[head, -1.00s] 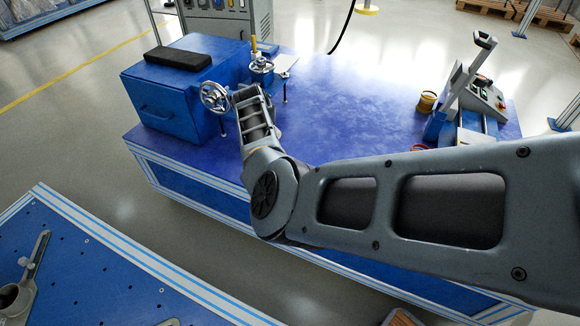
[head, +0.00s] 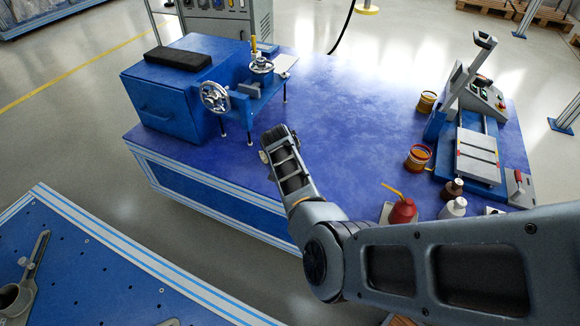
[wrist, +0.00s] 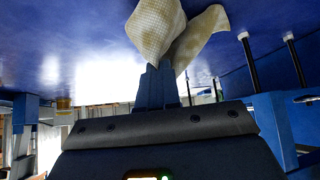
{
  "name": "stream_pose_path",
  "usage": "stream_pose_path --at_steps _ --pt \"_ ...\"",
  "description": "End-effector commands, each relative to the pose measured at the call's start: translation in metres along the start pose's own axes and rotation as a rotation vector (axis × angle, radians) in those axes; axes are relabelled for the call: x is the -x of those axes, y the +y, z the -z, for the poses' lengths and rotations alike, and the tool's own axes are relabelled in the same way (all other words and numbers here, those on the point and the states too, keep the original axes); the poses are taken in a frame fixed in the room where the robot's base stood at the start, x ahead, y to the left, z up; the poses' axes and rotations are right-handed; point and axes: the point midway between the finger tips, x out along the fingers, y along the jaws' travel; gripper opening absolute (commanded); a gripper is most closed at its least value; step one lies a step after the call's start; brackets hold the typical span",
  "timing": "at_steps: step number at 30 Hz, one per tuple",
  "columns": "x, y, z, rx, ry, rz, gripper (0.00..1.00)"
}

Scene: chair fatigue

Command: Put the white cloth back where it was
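The white cloth (wrist: 172,32), cream-coloured and textured, hangs in folds at the fingertips of my gripper (wrist: 157,75) in the wrist view. The fingers are shut on the cloth, and the blue tabletop (wrist: 60,40) lies behind it. In the head view my arm reaches over the near edge of the blue table (head: 345,100). There my fingers and the cloth are mostly hidden behind my wrist, so I cannot tell whether the cloth touches the table.
A blue machine with handwheels (head: 215,97) stands at the table's left. The table's middle is clear.

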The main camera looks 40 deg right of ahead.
Motion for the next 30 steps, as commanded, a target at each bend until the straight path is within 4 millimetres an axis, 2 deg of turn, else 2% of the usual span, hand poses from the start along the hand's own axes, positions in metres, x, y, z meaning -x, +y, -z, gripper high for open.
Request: stream_pose_path --at_steps 6,15,29,30 --pt "-0.009 0.032 -0.027 0.002 -0.001 -0.003 0.00" --pt "-0.018 0.062 -0.053 0.000 0.000 -0.001 0.00" --pt "-0.020 0.070 -0.060 -0.001 0.000 0.000 0.00" --pt "-0.020 0.070 -0.060 -0.001 0.000 0.000 0.04"
